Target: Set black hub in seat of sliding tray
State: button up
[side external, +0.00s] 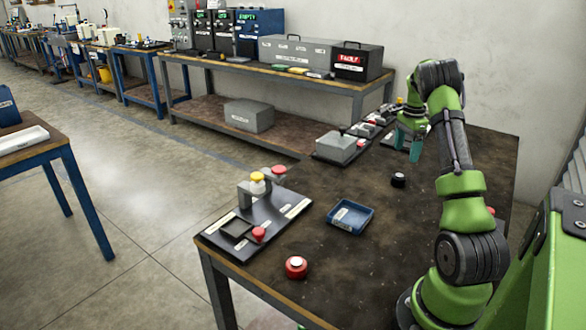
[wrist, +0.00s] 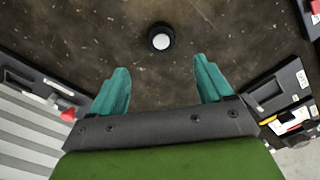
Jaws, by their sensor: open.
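The black hub (side external: 398,180), a short round black piece with a white top, stands on the dark tabletop in front of my gripper. It also shows in the wrist view (wrist: 161,38), ahead of the fingers and roughly centred between them. My gripper (side external: 414,145) is open and empty above the table, apart from the hub; its two teal fingers show in the wrist view (wrist: 162,78). I cannot tell for sure which fixture is the sliding tray; a dark board (side external: 270,232) at the table's left end carries a square black frame (side external: 237,229).
The board also bears a grey bracket with a yellow knob (side external: 257,178) and red knobs. A grey box (side external: 338,147) on a black plate stands at the back edge. The tabletop around the hub is clear.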

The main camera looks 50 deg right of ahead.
send_over(399, 176)
jog(key=f, duration=0.4)
jog(key=shift+s+f, duration=0.3)
jog(key=shift+f, duration=0.05)
jog(key=shift+w+a+f, duration=0.1)
jog(key=shift+w+f, duration=0.05)
jog(key=shift+f, duration=1.15)
jog(key=shift+w+a+f, duration=0.1)
jog(key=shift+f, duration=1.2)
jog(key=c, duration=1.3)
jog(key=shift+r, duration=0.15)
jog(key=shift+c, duration=0.2)
